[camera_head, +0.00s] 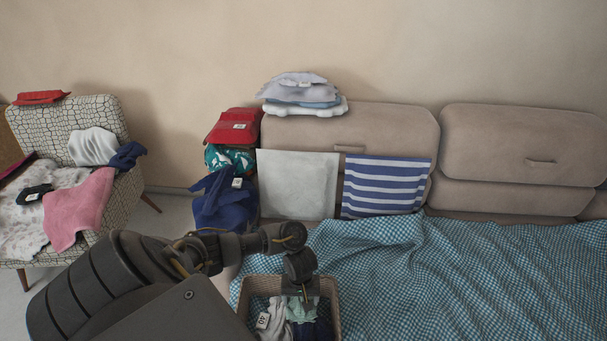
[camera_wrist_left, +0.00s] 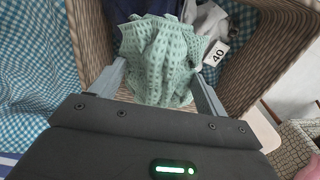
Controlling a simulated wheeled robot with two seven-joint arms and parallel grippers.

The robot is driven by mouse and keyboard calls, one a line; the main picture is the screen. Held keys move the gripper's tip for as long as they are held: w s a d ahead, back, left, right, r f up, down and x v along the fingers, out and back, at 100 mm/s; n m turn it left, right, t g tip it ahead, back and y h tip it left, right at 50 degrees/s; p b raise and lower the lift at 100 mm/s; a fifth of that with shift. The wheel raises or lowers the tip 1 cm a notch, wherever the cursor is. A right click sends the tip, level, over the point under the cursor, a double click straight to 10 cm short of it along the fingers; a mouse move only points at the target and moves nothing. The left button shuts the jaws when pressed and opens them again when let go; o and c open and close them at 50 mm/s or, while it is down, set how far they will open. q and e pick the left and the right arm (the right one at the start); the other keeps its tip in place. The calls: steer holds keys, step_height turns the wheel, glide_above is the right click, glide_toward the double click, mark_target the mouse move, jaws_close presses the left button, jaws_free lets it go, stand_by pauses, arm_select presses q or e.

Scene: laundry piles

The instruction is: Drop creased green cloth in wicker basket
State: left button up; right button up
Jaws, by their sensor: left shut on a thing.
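The creased green cloth (camera_wrist_left: 160,65) is bunched between the fingers of my left gripper (camera_wrist_left: 160,85), inside the wicker basket. My left gripper also shows in the head view (camera_head: 301,290), pointing down over the basket. It is shut on the green cloth, a small part of which shows in the head view (camera_head: 301,308). The wicker basket (camera_head: 334,300) stands at the bottom middle of the head view, and its woven wall fills the sides of the left wrist view (camera_wrist_left: 262,50). My right gripper is not in view.
In the basket lie a grey-white cloth with a tag (camera_head: 272,316) and dark cloth. A sofa with a blue checked blanket (camera_head: 430,280) is at the right. A patterned armchair (camera_head: 110,125) with clothes stands at the left. Folded clothes are stacked on the sofa's left arm.

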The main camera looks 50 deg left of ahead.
arm_select(q)
steer(key=f, duration=0.1)
steer(key=f+b, duration=0.1)
steer(key=f, duration=0.2)
steer(key=shift+w+d+b, duration=0.25)
steer(key=shift+w+b, duration=0.05)
steer(key=shift+b, duration=0.05)
steer(key=o, duration=1)
steer(key=shift+f, duration=0.1)
steer(key=shift+c, duration=0.2)
step_height(320, 180, up, 12)
steer(key=p, duration=0.7)
steer(key=shift+r, duration=0.2)
steer(key=shift+d, duration=0.1)
